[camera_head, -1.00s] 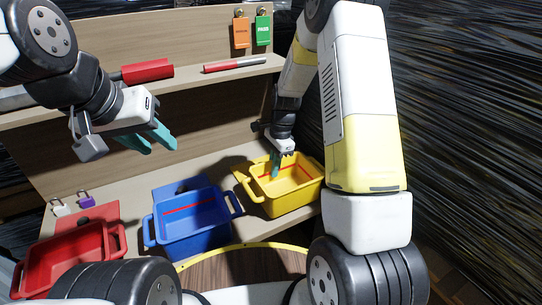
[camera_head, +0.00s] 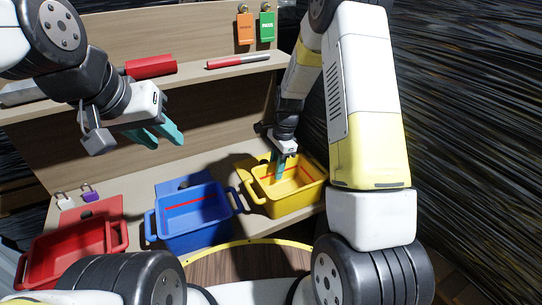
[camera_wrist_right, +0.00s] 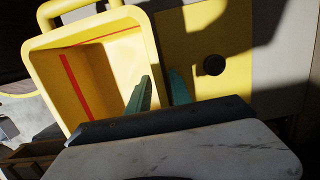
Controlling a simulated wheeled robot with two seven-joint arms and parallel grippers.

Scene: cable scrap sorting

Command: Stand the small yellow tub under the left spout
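The yellow tub (camera_head: 300,203) stands upright at the right end of the bench. It has side handles and a red line inside. My right gripper (camera_head: 278,166) points down at its back wall. In the right wrist view, the fingers (camera_wrist_right: 160,92) straddle the rim of the yellow tub (camera_wrist_right: 105,75), one inside and one outside over a yellow plate. I cannot tell whether they press on the wall. My left gripper (camera_head: 158,135) is open and empty, in the air at the left. I cannot make out any spout.
A blue tub (camera_head: 197,234) stands left of the yellow one, and a red tub (camera_head: 70,262) further left. A shelf (camera_head: 205,74) behind holds red and grey rods. Orange (camera_head: 245,28) and green (camera_head: 267,26) tags hang above. Small padlocks (camera_head: 89,192) lie at the left.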

